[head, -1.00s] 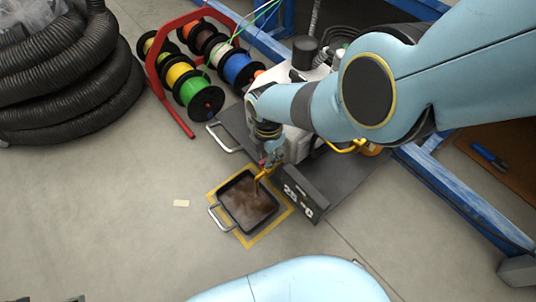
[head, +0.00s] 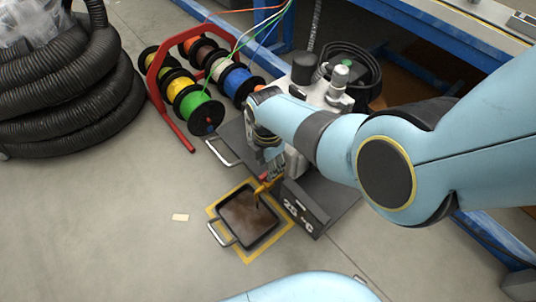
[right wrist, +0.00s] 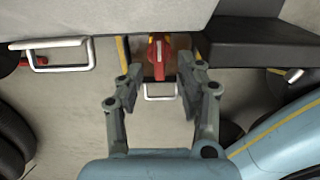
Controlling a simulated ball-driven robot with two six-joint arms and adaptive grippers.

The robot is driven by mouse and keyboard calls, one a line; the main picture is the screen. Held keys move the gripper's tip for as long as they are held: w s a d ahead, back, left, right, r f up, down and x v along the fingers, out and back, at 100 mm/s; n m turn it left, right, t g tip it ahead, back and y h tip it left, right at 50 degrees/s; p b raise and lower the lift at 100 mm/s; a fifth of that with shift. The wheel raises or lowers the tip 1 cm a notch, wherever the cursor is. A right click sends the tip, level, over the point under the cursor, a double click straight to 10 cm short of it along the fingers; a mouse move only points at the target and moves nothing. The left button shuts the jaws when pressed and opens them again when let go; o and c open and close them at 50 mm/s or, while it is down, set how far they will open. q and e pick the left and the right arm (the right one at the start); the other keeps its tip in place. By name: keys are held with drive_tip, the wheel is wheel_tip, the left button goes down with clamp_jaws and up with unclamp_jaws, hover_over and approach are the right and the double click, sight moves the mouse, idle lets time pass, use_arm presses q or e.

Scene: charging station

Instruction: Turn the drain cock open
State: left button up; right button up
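The drain cock has a red handle (right wrist: 160,52) in the right wrist view, pointing towards my gripper. Its yellow spout (head: 263,187) shows in the head view at the low front of the machine. A thin brown stream falls from it into the black drain tray (head: 278,222), which holds brown liquid. My right gripper (right wrist: 160,72) is open, with the red handle just beyond and between its fingertips and a gap on each side. In the head view the wrist partly hides the cock and the fingers. My left gripper is not in view.
The grey machine (head: 314,92) stands on a dark base with a metal handle (head: 221,152) at its left. A red rack (head: 165,100) of cable spools and black hoses (head: 65,90) stand further left. Blue frame beams lie behind and right.

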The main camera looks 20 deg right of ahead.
drive_tip(key=shift+r, duration=2.2)
drive_tip(key=shift+d, duration=0.1)
